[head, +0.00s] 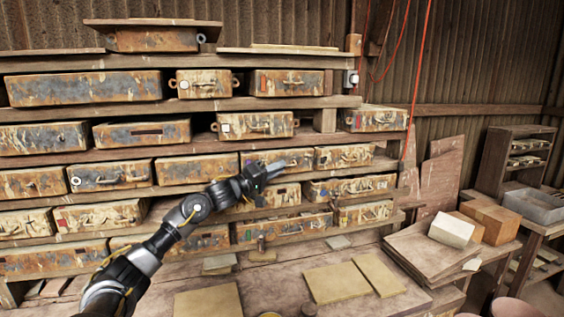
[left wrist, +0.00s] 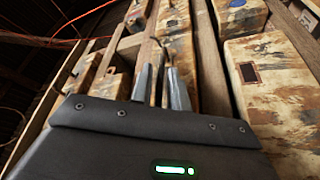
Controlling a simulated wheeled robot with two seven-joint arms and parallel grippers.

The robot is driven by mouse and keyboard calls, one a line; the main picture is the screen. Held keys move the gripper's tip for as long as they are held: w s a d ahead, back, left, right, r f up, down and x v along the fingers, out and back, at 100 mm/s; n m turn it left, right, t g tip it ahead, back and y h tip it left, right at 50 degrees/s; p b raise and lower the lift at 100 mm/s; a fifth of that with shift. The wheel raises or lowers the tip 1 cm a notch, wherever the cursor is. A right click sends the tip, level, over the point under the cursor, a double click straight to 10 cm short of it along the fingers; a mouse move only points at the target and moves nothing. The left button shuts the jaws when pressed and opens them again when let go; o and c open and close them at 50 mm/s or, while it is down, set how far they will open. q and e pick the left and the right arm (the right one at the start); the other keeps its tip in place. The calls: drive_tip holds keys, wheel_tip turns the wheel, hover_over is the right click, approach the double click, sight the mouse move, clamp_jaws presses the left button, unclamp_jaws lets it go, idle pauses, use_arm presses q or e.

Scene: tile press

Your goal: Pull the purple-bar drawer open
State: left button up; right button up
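My left gripper (head: 272,168) is in front of the shelf, at a worn cream-and-rust drawer (head: 298,157) with a bar handle. In the left wrist view the two grey fingers of my left gripper (left wrist: 161,82) are apart, with a thin handle-like piece between their tips. Whether they touch it I cannot tell. The drawer ahead of the fingers (left wrist: 178,52) bears a small bluish mark near the top edge. The mark is too small to be sure it is the purple bar. My gripper hides part of this drawer in the head view. My right gripper is in neither view.
Similar drawers (head: 95,173) fill the wooden shelves above, below and beside. One below has a red mark (head: 246,199). Flat tiles (head: 336,282) lie on the bench in front. Boxes (head: 490,220) and a small rack (head: 520,150) stand at right. Red cables hang behind.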

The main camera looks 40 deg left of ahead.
use_arm(q)
drive_tip(key=shift+x, duration=1.1)
drive_tip(key=shift+f, duration=0.1)
drive_tip(key=shift+s, duration=0.1)
clamp_jaws()
